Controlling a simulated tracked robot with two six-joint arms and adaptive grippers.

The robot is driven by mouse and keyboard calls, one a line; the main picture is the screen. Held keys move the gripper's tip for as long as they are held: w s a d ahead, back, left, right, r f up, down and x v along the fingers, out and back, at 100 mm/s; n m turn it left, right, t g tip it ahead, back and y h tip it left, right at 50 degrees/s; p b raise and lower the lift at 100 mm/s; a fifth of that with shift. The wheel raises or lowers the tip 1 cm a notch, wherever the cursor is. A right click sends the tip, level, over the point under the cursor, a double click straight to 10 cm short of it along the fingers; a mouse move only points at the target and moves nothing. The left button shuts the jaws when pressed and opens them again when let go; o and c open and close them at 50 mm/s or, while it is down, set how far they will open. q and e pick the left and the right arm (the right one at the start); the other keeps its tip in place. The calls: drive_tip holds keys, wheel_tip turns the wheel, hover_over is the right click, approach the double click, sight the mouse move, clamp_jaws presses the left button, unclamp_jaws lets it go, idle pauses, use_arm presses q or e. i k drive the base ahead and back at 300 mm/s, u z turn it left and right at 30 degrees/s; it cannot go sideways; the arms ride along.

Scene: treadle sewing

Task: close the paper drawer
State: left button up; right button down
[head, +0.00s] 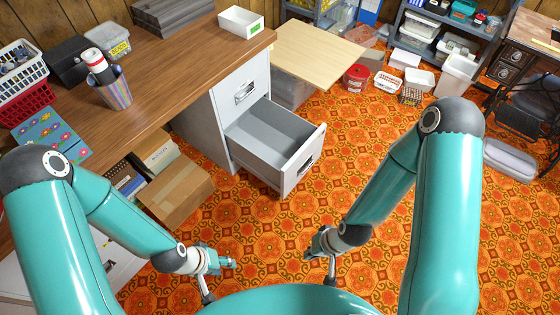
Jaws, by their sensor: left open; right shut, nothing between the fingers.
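The paper drawer (275,132) is the grey lower drawer of the cabinet (240,92) under the wooden desk. It is pulled well out, and its inside looks empty. Its front panel (304,160) faces right, with a handle on it. My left gripper (228,263) is open and empty, low in front of the drawer and apart from it. My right gripper (312,250) is shut and empty, also low and nearer to me than the drawer front, touching nothing.
The desk (160,75) runs along the left, with a striped cup (114,92) and a white tray (241,22) on it. A cardboard box (176,190) stands left of the drawer. A red tub (356,78) is further back. Patterned floor (345,130) right of the drawer is clear.

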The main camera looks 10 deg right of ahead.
sight(278, 146)
drive_tip(key=u, duration=0.15)
drive_tip(key=i, duration=1)
drive_tip(key=z, duration=0.05)
